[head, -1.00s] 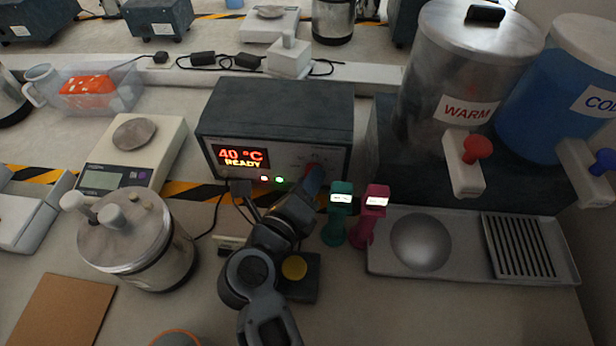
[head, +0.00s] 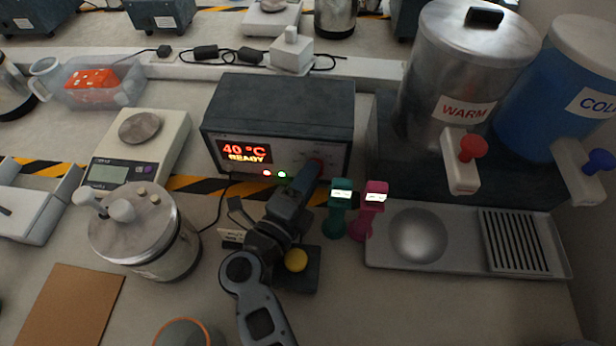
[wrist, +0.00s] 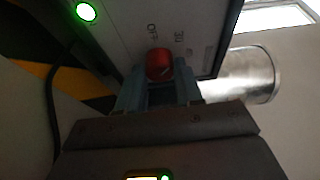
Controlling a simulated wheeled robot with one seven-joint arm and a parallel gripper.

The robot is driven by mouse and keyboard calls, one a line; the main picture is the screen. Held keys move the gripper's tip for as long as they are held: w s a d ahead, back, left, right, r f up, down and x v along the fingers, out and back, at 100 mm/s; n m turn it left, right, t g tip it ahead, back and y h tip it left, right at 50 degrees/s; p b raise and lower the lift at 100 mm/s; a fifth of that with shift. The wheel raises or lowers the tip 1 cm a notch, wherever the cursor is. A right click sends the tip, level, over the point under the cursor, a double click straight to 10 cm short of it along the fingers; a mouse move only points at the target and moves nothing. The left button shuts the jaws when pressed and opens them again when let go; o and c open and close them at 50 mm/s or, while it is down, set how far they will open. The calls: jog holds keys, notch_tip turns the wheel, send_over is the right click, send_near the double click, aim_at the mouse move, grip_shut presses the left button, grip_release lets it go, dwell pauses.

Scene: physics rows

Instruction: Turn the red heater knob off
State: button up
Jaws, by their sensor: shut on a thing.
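The heater (head: 275,110) is a dark grey box with a light front panel. Its display (head: 244,152) reads 40 °C READY, and a red and a green light glow below it. The red knob (wrist: 159,65) sits on the front panel in the wrist view, between the fingertips of my gripper (wrist: 158,83), which is shut on it. A label that looks like OFF is printed beside the knob. In the head view my gripper (head: 312,171) reaches the panel's right side and mostly hides the knob. The knob's exact pointer direction is unclear.
A teal object (head: 338,205) and a pink object (head: 369,208) with lit tops stand just right of my arm. A lidded pot (head: 145,235) and a scale (head: 135,150) are on the left. The WARM dispenser (head: 465,75) and drip tray (head: 455,260) are on the right.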

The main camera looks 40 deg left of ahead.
dwell(0.4)
jog(key=o, duration=1)
jog(key=shift+o, duration=0.2)
